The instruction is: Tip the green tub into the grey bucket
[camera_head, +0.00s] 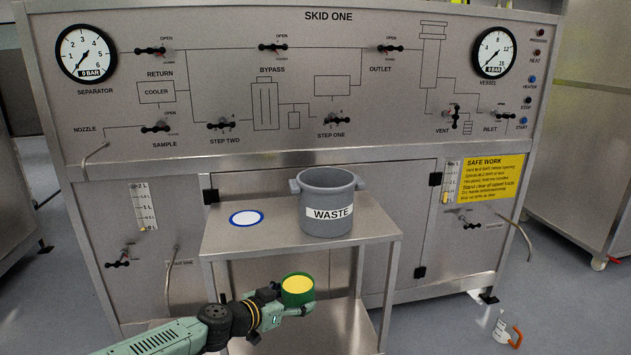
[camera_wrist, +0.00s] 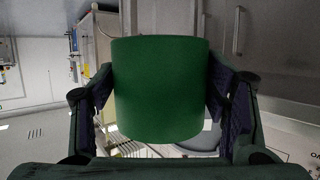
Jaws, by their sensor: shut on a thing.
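The green tub (camera_head: 297,291) is in my gripper (camera_head: 292,304), upright, with yellow contents showing at its top in the head view. My gripper is shut on it, with a finger on each side of the green wall (camera_wrist: 158,90) in the wrist view. The grey bucket (camera_head: 327,200), labelled WASTE, stands upright on a steel table behind and above the tub in the picture. The tub is apart from the bucket, in front of the table. The inside of the bucket is mostly hidden.
The steel table (camera_head: 270,241) has a white disc with a blue rim (camera_head: 246,218) left of the bucket. The SKID ONE panel (camera_head: 340,75) with valve handles and gauges stands close behind. A clear jug with an orange handle (camera_head: 505,330) is on the floor at right.

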